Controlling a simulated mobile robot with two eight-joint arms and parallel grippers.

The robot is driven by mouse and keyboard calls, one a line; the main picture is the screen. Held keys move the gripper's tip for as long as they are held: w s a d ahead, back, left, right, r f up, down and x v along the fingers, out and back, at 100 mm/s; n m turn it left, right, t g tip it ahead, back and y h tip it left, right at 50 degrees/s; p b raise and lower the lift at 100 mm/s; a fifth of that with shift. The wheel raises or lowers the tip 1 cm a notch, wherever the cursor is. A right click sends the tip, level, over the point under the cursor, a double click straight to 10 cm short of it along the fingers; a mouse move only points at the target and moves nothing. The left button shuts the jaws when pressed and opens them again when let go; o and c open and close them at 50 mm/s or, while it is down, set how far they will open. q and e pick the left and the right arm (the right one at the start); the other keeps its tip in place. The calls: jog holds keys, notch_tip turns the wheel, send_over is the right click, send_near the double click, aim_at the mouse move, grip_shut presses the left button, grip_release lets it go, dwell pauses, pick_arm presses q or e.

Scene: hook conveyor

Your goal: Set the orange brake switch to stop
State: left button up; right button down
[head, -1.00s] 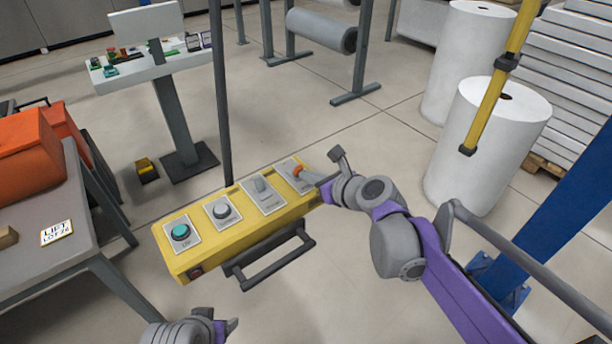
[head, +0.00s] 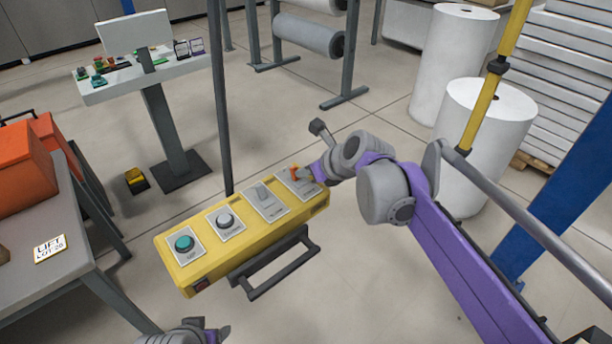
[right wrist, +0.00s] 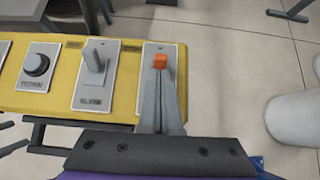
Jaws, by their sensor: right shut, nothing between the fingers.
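The yellow control box (head: 240,262) hangs in the middle of the head view. The orange brake switch (head: 294,173) is at its right end; its orange tip (right wrist: 160,61) shows in the right wrist view just beyond my fingertips. My right gripper (head: 306,176) is shut and empty, its fingers over the switch plate (right wrist: 172,50). The fingers hide the lower part of the switch and its label, and whether they touch it I cannot tell. My left gripper (head: 218,332) is at the bottom edge, away from the box, its jaws unclear.
Beside the brake switch are a grey toggle (right wrist: 96,62), a dark round knob (right wrist: 37,65) and a teal button (head: 184,243). A dark handle bar (head: 280,272) runs along the box's front. A grey table (head: 40,290) stands left; white rolls (head: 484,130) stand right.

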pick_arm(q)
jog(key=shift+d, duration=0.1)
jog(key=shift+r, duration=0.1)
pick_arm(e)
jog(key=shift+s+r, duration=0.1)
jog(key=shift+r, duration=0.05)
jog(key=shift+r+p, duration=0.4)
jog(key=shift+r, duration=0.25)
pick_arm(q)
jog(key=shift+w+r, duration=0.2)
jog(key=shift+r, duration=0.25)
